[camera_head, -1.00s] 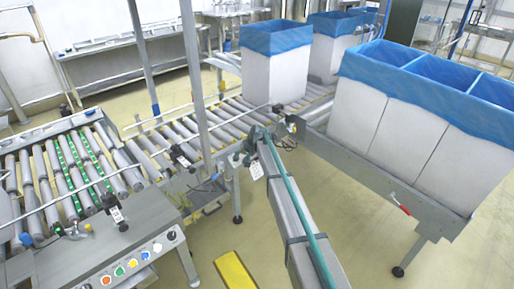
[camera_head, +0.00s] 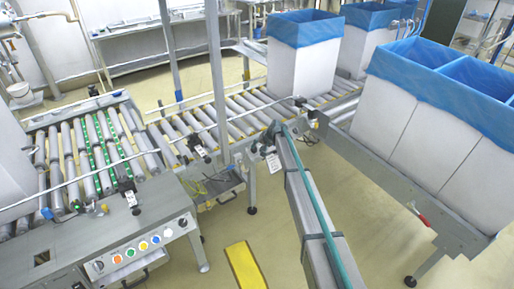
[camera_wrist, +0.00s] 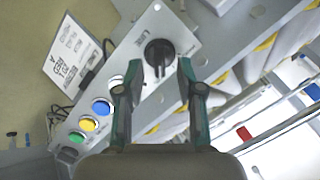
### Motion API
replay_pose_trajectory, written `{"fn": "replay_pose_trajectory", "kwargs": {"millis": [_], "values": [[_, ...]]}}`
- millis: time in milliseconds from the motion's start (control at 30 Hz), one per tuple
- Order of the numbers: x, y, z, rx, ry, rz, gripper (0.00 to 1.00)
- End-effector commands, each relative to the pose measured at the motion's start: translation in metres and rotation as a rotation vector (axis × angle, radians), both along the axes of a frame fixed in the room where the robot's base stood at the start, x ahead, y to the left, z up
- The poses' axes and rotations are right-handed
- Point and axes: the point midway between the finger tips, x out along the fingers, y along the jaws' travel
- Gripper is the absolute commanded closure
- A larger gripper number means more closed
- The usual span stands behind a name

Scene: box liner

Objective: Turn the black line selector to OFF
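The black line selector (camera_wrist: 158,53) is a round knob on a light panel plate in the wrist view. My gripper (camera_wrist: 160,68) is open. Its two teal-edged fingers point at the knob, with the knob between and slightly beyond the tips. I see no contact, and the depth gap is hard to tell. In the head view the black selector (camera_head: 182,222) shows at the right end of the button panel (camera_head: 120,275).
Blue (camera_wrist: 102,107), yellow (camera_wrist: 88,123) and green (camera_wrist: 76,137) buttons sit in a row beside the selector. A white tag (camera_wrist: 74,52) hangs nearby. A roller conveyor (camera_head: 150,165) lies behind the panel. Lined boxes (camera_head: 298,65) stand farther back. A pale object (camera_head: 15,165) fills the left edge.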

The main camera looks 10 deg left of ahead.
Motion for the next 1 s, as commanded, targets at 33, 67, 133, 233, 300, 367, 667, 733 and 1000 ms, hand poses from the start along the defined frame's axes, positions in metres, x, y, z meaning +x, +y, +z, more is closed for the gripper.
{"fn": "replay_pose_trajectory", "kwargs": {"millis": [33,67,133,233,300,367,667,733,1000], "values": [[0.003,0.003,-0.004,0.0,0.001,0.0,0.62],[0.004,0.004,-0.006,0.0,0.001,0.0,0.62],[0.005,0.006,-0.011,0.0,0.001,0.0,0.62],[0.006,0.008,-0.014,0.0,0.001,0.0,0.62],[0.006,0.008,-0.015,0.0,0.0,0.0,0.62],[0.006,0.008,-0.015,0.0,0.0,0.0,0.62],[0.006,0.008,-0.014,0.0,0.0,0.0,0.89],[0.006,0.008,-0.015,0.0,0.0,0.0,1.0],[0.006,0.008,-0.015,-0.003,-0.001,0.004,1.0]]}}
